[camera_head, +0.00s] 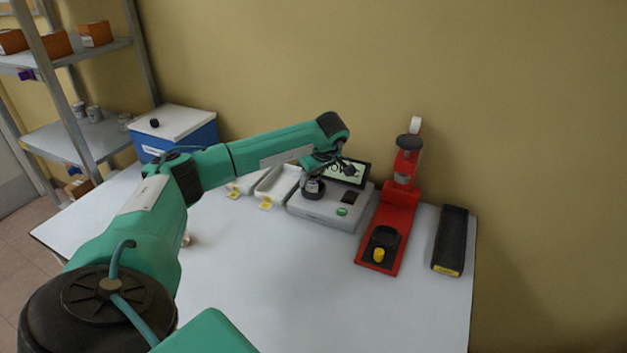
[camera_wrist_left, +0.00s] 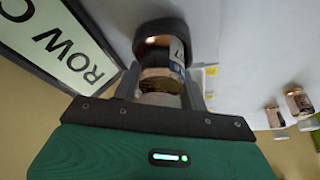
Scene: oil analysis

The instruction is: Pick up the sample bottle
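A small sample bottle (camera_head: 312,184) with a pale label stands at the black round holder on the grey analyser (camera_head: 325,211). My left gripper (camera_head: 318,168) reaches down over it from above. In the left wrist view the bottle (camera_wrist_left: 162,78), brownish with a white label, lies between the two dark fingers (camera_wrist_left: 162,92), its far end at a black ring (camera_wrist_left: 160,28). The fingers are very close to its sides; whether they press on it I cannot tell. My right gripper is not in view.
The analyser's screen (camera_head: 347,173) stands right behind the gripper. A red stand (camera_head: 398,210) and a black tray (camera_head: 451,240) are to the right. White trays (camera_head: 277,186) are to the left. Other small bottles (camera_wrist_left: 274,117) show in the wrist view.

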